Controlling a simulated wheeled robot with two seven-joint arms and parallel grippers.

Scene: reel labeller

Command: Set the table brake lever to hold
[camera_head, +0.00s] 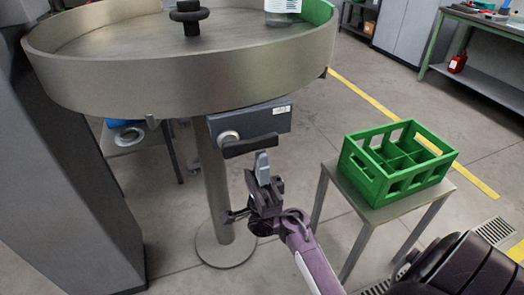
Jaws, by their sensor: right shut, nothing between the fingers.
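The table brake lever (250,146) is a dark bar with a round metal hub at its left end. It sticks out to the right, close to level, from the front of a blue-grey box (268,118) under the round table (180,82). A small label is on the box's upper right; I cannot read it. My right gripper (262,160) is shut and empty, its fingertips pointing up just below the lever. I cannot tell if they touch it. My left gripper is not in view.
The metal table has a high rim and stands on a central post (216,190). A green divided crate (395,165) sits on a small metal stand (345,178) to the right. A grey panel fills the left side. Open floor lies behind the crate, with a yellow line.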

